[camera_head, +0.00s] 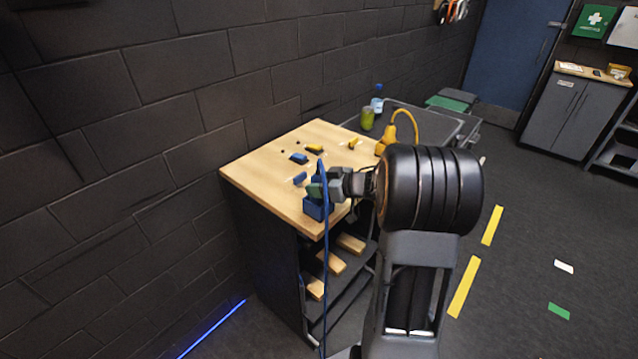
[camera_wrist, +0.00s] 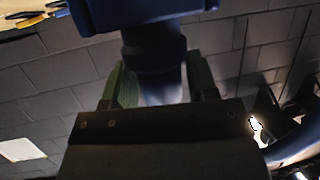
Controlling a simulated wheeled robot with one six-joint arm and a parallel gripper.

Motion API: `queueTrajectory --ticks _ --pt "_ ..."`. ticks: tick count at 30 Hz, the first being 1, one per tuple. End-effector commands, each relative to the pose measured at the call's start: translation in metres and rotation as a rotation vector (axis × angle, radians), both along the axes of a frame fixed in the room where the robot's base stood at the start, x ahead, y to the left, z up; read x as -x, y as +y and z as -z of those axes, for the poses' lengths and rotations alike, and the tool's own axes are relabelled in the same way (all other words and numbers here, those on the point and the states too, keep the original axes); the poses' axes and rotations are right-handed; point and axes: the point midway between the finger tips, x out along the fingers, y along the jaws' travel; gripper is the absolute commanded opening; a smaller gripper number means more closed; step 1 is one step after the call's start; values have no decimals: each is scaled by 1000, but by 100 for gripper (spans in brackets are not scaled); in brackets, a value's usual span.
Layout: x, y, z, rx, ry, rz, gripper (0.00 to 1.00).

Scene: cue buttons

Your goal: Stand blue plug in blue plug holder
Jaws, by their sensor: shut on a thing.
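The blue plug (camera_wrist: 153,48) is between the green fingertips of my gripper (camera_wrist: 160,85) in the wrist view, which are shut on it. Its wider blue body fills the top of that view. In the head view, my gripper (camera_head: 318,188) is over the front corner of the wooden bench, with a blue boxy part (camera_head: 317,209) directly below it. I cannot tell whether that part is the plug's body or the holder. A blue cable (camera_head: 325,260) hangs from the gripper down the bench front. Two small blue pieces (camera_head: 299,158) (camera_head: 300,179) lie on the bench; neither is clearly the plug holder.
The wooden bench top (camera_head: 258,172) stands against the brick wall. A green cup (camera_head: 367,119) and a bottle (camera_head: 377,101) stand behind. The bench's left side is clear.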

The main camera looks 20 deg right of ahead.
Motion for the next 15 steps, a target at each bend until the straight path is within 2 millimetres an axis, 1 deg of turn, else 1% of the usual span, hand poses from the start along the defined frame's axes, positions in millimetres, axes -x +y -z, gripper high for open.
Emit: queueTrajectory --ticks 15 --pt "0 0 4 1 -1 0 8"
